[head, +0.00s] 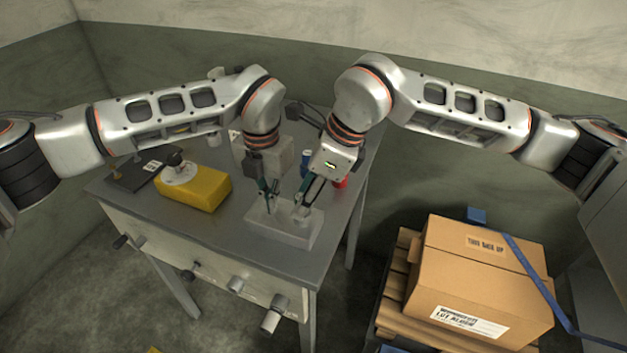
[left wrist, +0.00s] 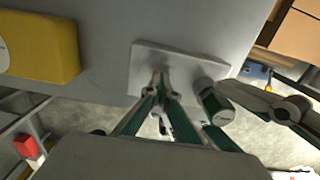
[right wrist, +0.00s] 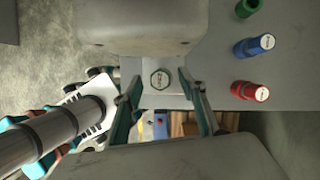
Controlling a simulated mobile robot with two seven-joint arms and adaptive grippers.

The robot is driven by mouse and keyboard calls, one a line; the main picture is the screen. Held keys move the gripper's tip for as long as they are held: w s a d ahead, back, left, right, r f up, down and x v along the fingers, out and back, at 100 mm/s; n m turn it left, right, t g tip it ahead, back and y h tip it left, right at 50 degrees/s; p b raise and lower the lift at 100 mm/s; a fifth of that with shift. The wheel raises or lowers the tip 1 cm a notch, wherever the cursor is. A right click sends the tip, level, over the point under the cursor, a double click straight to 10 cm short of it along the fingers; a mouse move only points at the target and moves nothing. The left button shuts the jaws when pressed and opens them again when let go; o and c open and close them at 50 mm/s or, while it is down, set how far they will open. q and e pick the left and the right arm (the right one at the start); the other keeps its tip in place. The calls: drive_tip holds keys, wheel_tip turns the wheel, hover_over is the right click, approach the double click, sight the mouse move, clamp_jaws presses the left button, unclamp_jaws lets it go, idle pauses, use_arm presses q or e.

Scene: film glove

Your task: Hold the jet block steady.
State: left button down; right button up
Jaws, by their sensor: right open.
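The jet block (head: 283,228) is a flat light grey block on the grey table. A raised round fitting (head: 301,213) stands at its right side; in the right wrist view its top shows as a hexagon (right wrist: 160,79). My left gripper (head: 270,207) points down at the block's left part. In the left wrist view its fingertips (left wrist: 161,91) are close together on a narrow upright part of the block (left wrist: 185,62). My right gripper (head: 303,199) is open above the fitting, with one finger (right wrist: 160,90) on each side. Finger contact with the fitting cannot be seen.
A yellow block (head: 200,189) with a round grey piece on top is on the table's left. Blue (right wrist: 253,45), red (right wrist: 250,91) and green (right wrist: 247,7) capped pieces stand beyond the jet block. A cardboard box (head: 480,280) on a pallet is at the right. My wrists are close together.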

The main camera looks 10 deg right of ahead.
use_arm(q)
drive_tip(key=shift+s+a+f, duration=0.1)
drive_tip(key=shift+s+f, duration=0.1)
drive_tip(key=shift+f, duration=0.15)
use_arm(e)
drive_tip(key=shift+a+f, duration=0.25)
drive_tip(key=shift+f, duration=0.4)
clamp_jaws()
drive_tip(key=shift+w+r, duration=0.1)
drive_tip(key=shift+r, duration=0.5)
